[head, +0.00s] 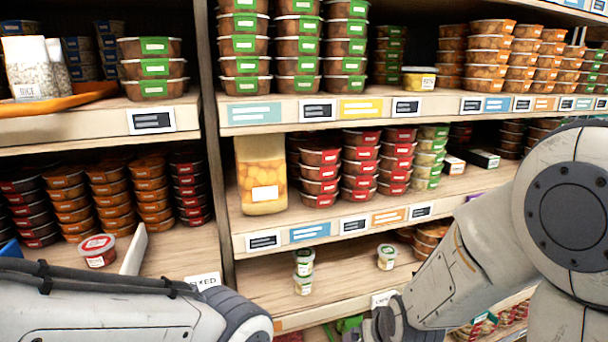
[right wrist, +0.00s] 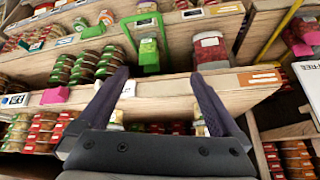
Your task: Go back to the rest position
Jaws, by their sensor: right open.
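My right gripper (right wrist: 160,75) is open and empty in the right wrist view. Its two dark fingers are spread apart in front of a wooden shelf edge. In the head view my right arm (head: 480,260) comes in from the right and bends down to the bottom of the picture. My left arm (head: 100,305) lies low across the bottom left. Its far end leaves the picture at the bottom, so my left gripper is out of view.
Grocery shelves (head: 345,230) fill the view close ahead. A red-lidded tub (head: 97,250) sits near my left arm, and small tubs (head: 304,270) stand between the arms.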

